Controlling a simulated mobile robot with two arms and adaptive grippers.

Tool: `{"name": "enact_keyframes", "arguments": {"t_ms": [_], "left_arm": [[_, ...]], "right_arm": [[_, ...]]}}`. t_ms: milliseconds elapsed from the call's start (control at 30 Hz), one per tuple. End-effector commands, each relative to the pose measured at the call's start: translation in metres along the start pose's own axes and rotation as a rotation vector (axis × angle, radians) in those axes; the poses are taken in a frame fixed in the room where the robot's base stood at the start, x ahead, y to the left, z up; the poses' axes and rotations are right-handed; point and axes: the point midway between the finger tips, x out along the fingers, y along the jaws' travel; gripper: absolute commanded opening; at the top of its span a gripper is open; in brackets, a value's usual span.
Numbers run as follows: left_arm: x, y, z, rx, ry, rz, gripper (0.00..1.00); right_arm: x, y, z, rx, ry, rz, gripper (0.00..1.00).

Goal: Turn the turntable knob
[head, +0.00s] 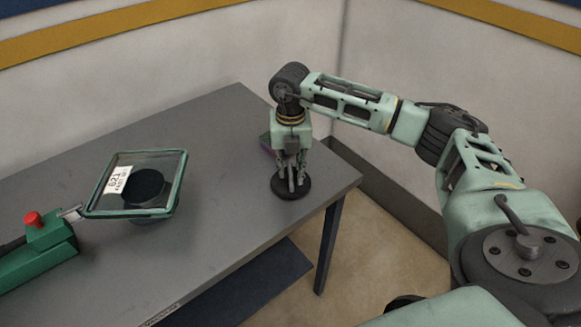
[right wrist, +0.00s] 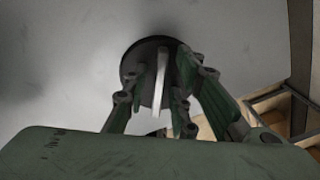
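A dark round disc (head: 291,188) lies flat near the right end of the grey table, and it also shows in the right wrist view (right wrist: 130,68). A pale upright bar (right wrist: 187,68) stands on it and looks like the knob's handle. My right gripper (head: 291,184) points straight down over the disc. In the right wrist view its two green fingers (right wrist: 174,60) reach down on both sides of the bar, with tips a small way apart. I cannot tell whether they press on it; the fingers hide part of the disc. My left gripper is not in view.
The grey table (head: 225,140) has free room in the middle. A clear-sided tray-like device (head: 165,165) with a white label and dark round part stands to the left. A green box (head: 38,248) with a red button (head: 33,218) is at far left. A small coloured box (head: 267,144) sits behind my gripper.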

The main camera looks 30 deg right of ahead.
Motion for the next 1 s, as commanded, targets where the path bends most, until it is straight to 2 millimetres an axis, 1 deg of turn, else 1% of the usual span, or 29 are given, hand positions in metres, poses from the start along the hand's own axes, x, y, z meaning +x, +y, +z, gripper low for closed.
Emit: {"name": "enact_keyframes", "arguments": {"t_ms": [267, 367, 467, 800, 900, 1000], "left_arm": [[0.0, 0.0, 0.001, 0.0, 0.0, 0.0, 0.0], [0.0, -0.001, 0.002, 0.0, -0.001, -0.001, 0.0], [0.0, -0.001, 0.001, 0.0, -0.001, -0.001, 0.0], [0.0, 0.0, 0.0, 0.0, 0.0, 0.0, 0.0], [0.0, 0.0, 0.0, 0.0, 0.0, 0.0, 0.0], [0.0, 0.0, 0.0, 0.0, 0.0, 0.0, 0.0]], "right_arm": [[0.001, 0.0, -0.001, 0.0, 0.001, -0.001, 0.28], [-0.004, 0.0, 0.0, 0.0, 0.0, 0.0, 0.28], [-0.016, 0.001, 0.001, 0.0, -0.002, 0.002, 0.28], [-0.086, 0.001, 0.001, 0.0, -0.002, 0.002, 0.28], [-0.102, 0.0, 0.001, 0.0, -0.001, 0.001, 0.28], [-0.113, 0.0, 0.0, 0.0, 0.0, 0.001, 0.28]]}}
